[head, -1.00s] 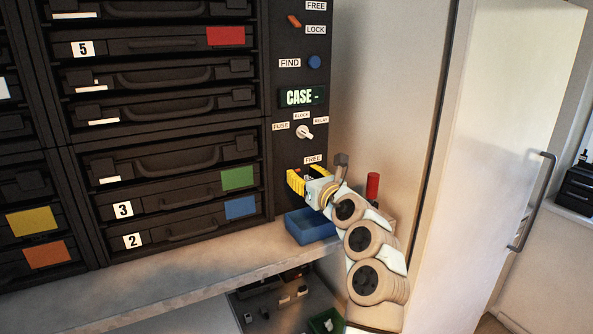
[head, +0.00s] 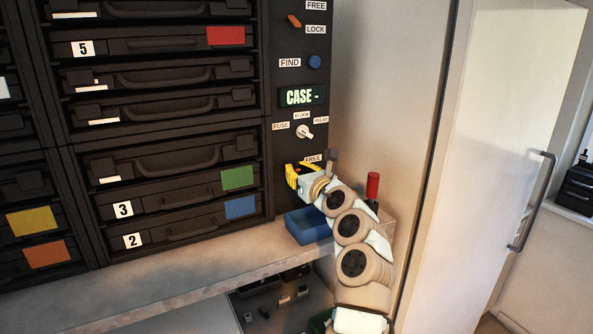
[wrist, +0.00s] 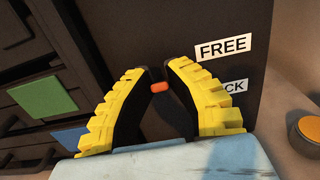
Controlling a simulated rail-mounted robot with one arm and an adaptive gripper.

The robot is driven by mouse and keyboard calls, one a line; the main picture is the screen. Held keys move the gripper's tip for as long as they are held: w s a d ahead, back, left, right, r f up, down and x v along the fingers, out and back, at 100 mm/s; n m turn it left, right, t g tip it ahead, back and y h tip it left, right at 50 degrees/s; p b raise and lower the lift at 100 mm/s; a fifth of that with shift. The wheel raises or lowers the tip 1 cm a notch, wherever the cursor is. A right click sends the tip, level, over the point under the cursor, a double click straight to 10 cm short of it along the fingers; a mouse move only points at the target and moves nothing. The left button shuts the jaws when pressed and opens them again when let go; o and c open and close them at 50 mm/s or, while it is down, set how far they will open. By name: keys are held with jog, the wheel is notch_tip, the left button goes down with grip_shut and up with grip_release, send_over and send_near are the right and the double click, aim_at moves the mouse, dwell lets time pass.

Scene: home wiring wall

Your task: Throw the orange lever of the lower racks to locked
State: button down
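The lower racks' orange lever (wrist: 160,87) shows as a small orange tip between my gripper's fingertips in the wrist view. My gripper (wrist: 162,72) has its yellow-and-black fingers drawn close together, with the orange tip seemingly pinched between the dark pads. The FREE label (wrist: 223,47) is beside the right finger. The label below it (wrist: 236,86) is partly covered, and only "CK" reads. In the head view my gripper (head: 299,177) is at the lower part of the dark control panel and hides the lever. The lever's exact angle is hard to tell.
Another orange lever (head: 294,21) sits higher on the panel, with a blue FIND button (head: 315,62) and a white selector knob (head: 304,132) below it. A blue bin (head: 309,225) and a red-topped post (head: 373,186) stand near my arm. Racked cases fill the left.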

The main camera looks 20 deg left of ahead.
jog(key=shift+f, duration=0.1)
jog(key=f+b, duration=0.1)
jog(key=b, duration=0.1)
jog(key=shift+s+t+y+b, duration=0.1)
jog(key=shift+t+y+b, duration=0.2)
jog(key=shift+y+b, duration=0.1)
jog(key=t+y+b, duration=0.1)
jog(key=b, duration=0.2)
jog(key=shift+f+b, duration=0.15)
jog(key=shift+b, duration=0.2)
jog(key=b, duration=0.3)
jog(key=shift+d+f+t+y+b, duration=0.1)
jog(key=shift+f+t+y+b, duration=0.1)
jog(key=shift+t+y+b, duration=0.15)
jog(key=y+b, duration=0.1)
jog(key=b, duration=0.3)
jog(key=shift+s+r+t, duration=0.1)
jog(key=shift+r+t, duration=0.05)
jog(key=shift+t, duration=0.1)
jog(key=c, duration=1)
grip_release()
jog(key=shift+r, duration=0.1)
jog(key=shift+c, duration=0.2)
jog(key=shift+r+h+p, duration=0.15)
jog(key=shift+h+p, duration=0.1)
jog(key=shift+p, duration=0.05)
